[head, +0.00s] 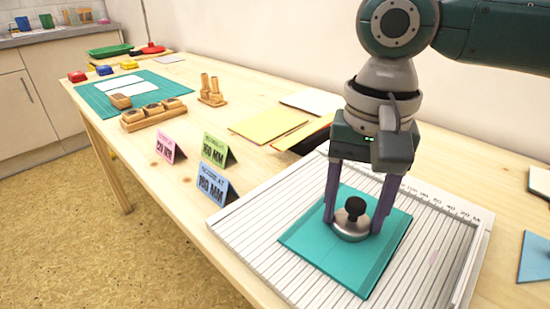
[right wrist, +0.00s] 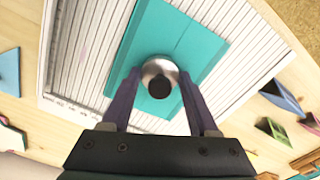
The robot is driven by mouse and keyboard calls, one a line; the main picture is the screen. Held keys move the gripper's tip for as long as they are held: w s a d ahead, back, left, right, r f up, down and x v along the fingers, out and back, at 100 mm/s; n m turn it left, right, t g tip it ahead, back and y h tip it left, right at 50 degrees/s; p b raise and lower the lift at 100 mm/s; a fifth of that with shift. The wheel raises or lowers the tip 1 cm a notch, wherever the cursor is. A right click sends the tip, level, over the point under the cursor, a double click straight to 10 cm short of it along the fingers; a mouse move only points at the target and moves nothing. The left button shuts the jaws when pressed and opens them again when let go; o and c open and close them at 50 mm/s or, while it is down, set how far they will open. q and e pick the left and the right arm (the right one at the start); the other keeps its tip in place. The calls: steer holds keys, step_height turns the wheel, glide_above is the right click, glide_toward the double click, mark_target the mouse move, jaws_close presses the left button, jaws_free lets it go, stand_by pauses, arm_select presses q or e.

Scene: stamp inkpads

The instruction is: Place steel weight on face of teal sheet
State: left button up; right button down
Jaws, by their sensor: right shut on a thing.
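The teal sheet (head: 322,247) lies on a white grooved board (head: 250,222) at the front right of the table. The steel weight (head: 351,228), a round silver disc with a black knob, is at the sheet's face, near its middle. My right gripper (head: 352,220) points down with its two purple fingers on either side of the weight and is shut on it. In the right wrist view the weight (right wrist: 160,72) sits between the fingertips over the teal sheet (right wrist: 197,45). Whether the weight's underside touches the sheet I cannot tell. My left gripper is not in view.
Pink (head: 170,147), green (head: 217,151) and blue (head: 214,184) tent cards stand left of the board. Yellow sheets (head: 268,125) lie behind it. A wooden stamp rack (head: 160,117) and a teal mat (head: 172,88) are farther left. A blue card (head: 535,258) lies at the right.

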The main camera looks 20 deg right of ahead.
mark_target(356, 202)
steer(key=shift+c, duration=0.8)
jaws_free()
step_height(356, 202, up, 11)
steer(key=p, duration=0.4)
steer(key=shift+f, duration=0.15)
steer(key=shift+r, duration=0.65)
